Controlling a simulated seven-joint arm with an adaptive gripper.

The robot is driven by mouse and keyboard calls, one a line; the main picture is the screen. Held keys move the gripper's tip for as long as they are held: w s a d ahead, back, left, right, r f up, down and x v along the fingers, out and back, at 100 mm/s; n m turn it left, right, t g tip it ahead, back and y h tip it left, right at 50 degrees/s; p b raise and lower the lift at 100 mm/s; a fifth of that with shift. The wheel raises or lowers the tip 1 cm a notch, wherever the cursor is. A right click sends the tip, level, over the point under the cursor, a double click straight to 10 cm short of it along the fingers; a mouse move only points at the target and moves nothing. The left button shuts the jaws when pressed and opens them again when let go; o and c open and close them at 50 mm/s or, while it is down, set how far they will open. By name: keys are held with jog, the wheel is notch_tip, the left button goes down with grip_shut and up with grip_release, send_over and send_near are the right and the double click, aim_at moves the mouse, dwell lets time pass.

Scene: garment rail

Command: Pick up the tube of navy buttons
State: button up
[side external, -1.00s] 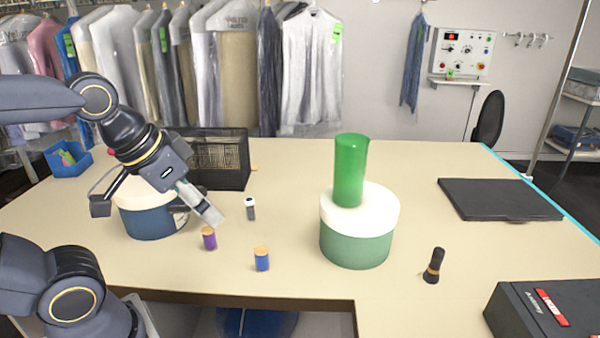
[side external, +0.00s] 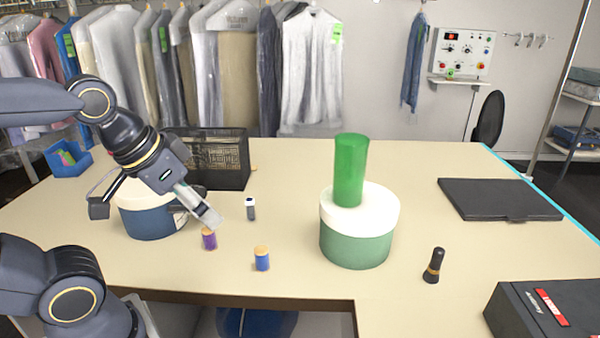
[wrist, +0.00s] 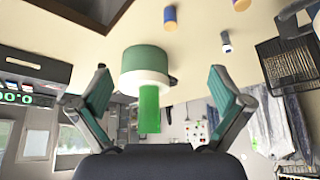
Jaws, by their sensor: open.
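A small clear tube with a white cap and dark contents (side external: 250,208), which looks like the tube of navy buttons, stands upright on the table. It also shows near the top of the wrist view (wrist: 226,42), right of centre. My gripper (side external: 211,216) is open and empty, left of the tube and apart from it in the side view. In the wrist view its two fingers (wrist: 158,78) are spread wide, with the tube outside the gap between them.
A purple spool (side external: 209,239) and a blue spool (side external: 262,259) stand close by. A green cylinder (side external: 350,170) stands on a white-lidded green tub (side external: 355,242). A dark torch-like object (side external: 433,266) stands right.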

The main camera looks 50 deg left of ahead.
jog(key=shift+c, duration=0.3)
jog(key=c, duration=0.7)
jog(key=shift+c, duration=0.2)
